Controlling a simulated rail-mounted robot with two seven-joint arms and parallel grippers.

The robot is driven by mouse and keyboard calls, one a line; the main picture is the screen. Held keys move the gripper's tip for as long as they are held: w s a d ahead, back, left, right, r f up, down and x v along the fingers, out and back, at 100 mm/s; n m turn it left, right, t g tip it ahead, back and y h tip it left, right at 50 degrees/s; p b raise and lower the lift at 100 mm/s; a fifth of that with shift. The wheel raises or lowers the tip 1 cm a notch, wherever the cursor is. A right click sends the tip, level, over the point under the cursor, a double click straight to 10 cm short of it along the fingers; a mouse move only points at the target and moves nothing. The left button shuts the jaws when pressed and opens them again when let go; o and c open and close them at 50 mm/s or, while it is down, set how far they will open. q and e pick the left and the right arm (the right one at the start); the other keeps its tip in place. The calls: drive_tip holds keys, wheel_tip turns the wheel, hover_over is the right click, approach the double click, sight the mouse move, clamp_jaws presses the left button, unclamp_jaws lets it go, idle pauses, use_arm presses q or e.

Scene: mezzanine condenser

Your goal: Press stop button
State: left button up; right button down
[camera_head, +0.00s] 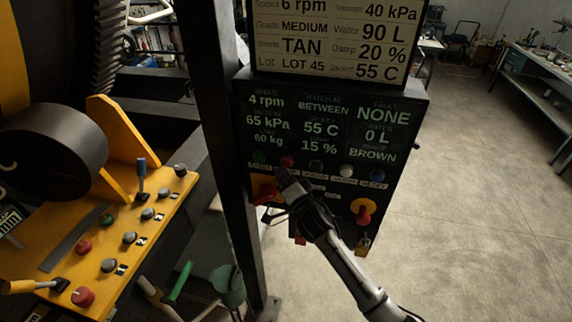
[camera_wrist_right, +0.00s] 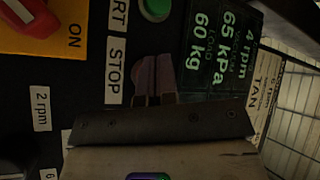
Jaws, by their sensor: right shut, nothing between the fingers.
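The stop button (camera_head: 287,160) is a small red button in the row on the black control panel, to the right of a green button (camera_head: 259,157). My right gripper (camera_head: 281,173) is shut and empty, its tip just below the red button in the head view. My left gripper is not in view.
A yellow console (camera_head: 120,240) with knobs and levers stands at the left, past a dark post (camera_head: 228,130). Open floor (camera_head: 470,190) lies to the right.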

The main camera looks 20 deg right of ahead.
drive_tip(key=shift+w+d, duration=0.1)
drive_tip(key=shift+w, duration=0.1)
idle(0.5)
drive_tip(key=shift+w+d, duration=0.3)
drive_tip(key=shift+w, duration=0.05)
idle(0.4)
drive_tip(key=shift+s+a, duration=0.1)
drive_tip(key=shift+s+a+p, duration=0.35)
drive_tip(key=shift+s+a, duration=0.05)
drive_tip(key=shift+s, duration=0.2)
idle(0.3)
